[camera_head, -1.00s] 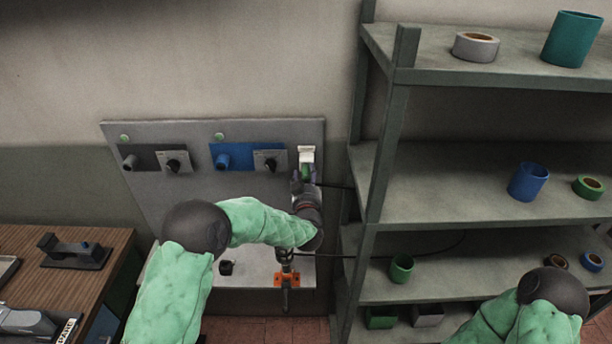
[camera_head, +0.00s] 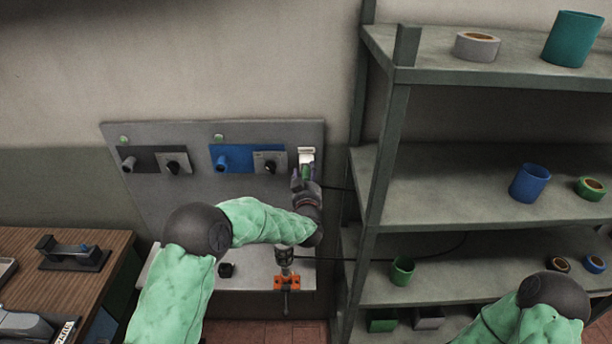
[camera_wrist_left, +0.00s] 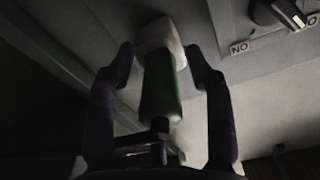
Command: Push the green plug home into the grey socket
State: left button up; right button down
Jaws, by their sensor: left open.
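The green plug (camera_wrist_left: 160,88) shows in the left wrist view, with its upper end at the pale socket (camera_wrist_left: 158,36). How deep it sits in the socket I cannot tell. In the head view the socket (camera_head: 306,153) is a pale block on the upright grey panel, and a bit of the green plug (camera_head: 306,171) shows below it. My left gripper (camera_head: 304,174) is at the plug from below. In the left wrist view its two dark fingers (camera_wrist_left: 168,62) stand open on either side of the plug, with gaps between. My right gripper is out of view.
The grey panel (camera_head: 262,215) also carries knobs and a blue plate (camera_head: 231,157). An orange clamp (camera_head: 287,283) stands at the ledge's front. A dark cable (camera_head: 335,187) runs right toward the shelf rack (camera_head: 385,150). A wooden table (camera_head: 75,290) is at left.

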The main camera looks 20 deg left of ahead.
pick_arm(q)
jog(key=shift+b, duration=0.35)
dwell(0.7)
grip_shut()
jog(key=shift+s, duration=0.1)
jog(key=shift+b+v, duration=0.3)
jog(key=shift+v, duration=2.65)
